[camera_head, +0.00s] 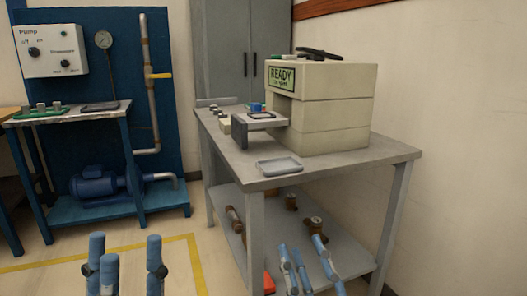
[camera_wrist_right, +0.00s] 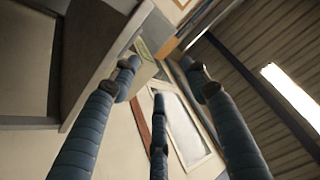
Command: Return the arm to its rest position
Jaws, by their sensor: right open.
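My left gripper (camera_head: 125,245) is at the bottom left of the head view, its blue fingers upright and spread, with nothing between them. My right gripper (camera_head: 303,252) is at the bottom, in front of the grey bench's lower shelf in the picture. In the right wrist view my right gripper (camera_wrist_right: 160,80) has its three blue fingers apart and holds nothing. That camera looks up past the fingers toward a wall and ceiling. Most of both arms is out of view.
A grey bench (camera_head: 345,162) carries a beige test machine (camera_head: 330,110) with a green "READY" display (camera_head: 282,76) and a small grey tray (camera_head: 279,166). Brown fittings (camera_head: 291,201) lie on its lower shelf. A blue pump stand (camera_head: 160,205) is at left. Floor between is clear.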

